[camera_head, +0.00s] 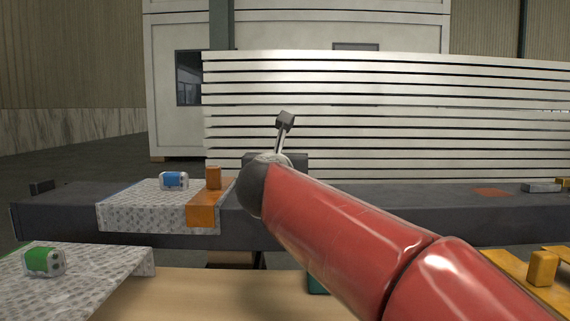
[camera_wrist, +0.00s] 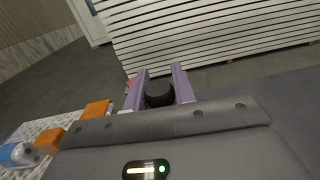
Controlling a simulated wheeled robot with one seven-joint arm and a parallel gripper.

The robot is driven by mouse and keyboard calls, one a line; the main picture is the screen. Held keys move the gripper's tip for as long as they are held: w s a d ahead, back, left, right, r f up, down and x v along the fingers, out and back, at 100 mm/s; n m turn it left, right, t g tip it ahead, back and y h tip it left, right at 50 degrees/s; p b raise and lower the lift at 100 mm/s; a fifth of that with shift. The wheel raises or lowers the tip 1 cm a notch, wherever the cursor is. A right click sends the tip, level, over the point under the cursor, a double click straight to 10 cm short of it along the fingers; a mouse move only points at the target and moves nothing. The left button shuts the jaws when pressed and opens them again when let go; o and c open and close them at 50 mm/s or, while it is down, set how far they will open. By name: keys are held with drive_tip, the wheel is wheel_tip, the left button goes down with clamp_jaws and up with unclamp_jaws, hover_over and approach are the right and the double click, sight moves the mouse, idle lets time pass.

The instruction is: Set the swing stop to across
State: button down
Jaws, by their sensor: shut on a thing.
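My gripper (camera_wrist: 160,72) shows in the wrist view with its two purple fingers on either side of a dark round knob (camera_wrist: 158,95). It is shut on this knob, which I take to be the swing stop's handle. The fingers point away toward the white slatted panel. In the head view my red arm and its dark wrist hide the gripper and the knob. A dark block (camera_head: 297,161) shows just behind the wrist on the dark grey beam (camera_head: 400,202). Which way the stop is set cannot be told.
A speckled plate (camera_head: 140,207) with a blue-marked cylinder (camera_head: 174,181) and an orange bracket (camera_head: 203,211) lies left on the beam. A green-marked cylinder (camera_head: 44,262) is on a nearer speckled surface. White slats (camera_head: 400,110) stand behind. Yellow parts (camera_head: 542,268) are at lower right.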

drive_tip(key=shift+s+a+r+m+g+h+p, duration=0.1)
drive_tip(key=shift+s+a+m+g+h, duration=0.25)
drive_tip(key=shift+m+h, duration=0.45)
drive_tip(key=shift+s+a+f+m+g+h+p, duration=0.15)
drive_tip(key=shift+a+m+h, duration=0.3)
drive_tip(key=shift+h, duration=0.7)
drive_tip(key=shift+s+a+r+m+g+h+p, duration=0.15)
drive_tip(key=shift+a+m+h, duration=0.25)
drive_tip(key=shift+m+h, duration=0.4)
drive_tip(key=c, duration=1.1)
unclamp_jaws()
drive_tip(key=shift+c, duration=0.2)
drive_tip(key=v, duration=0.7)
drive_tip(key=shift+s+a+b, duration=0.25)
drive_tip(key=shift+s+b, duration=0.05)
drive_tip(key=shift+b, duration=0.05)
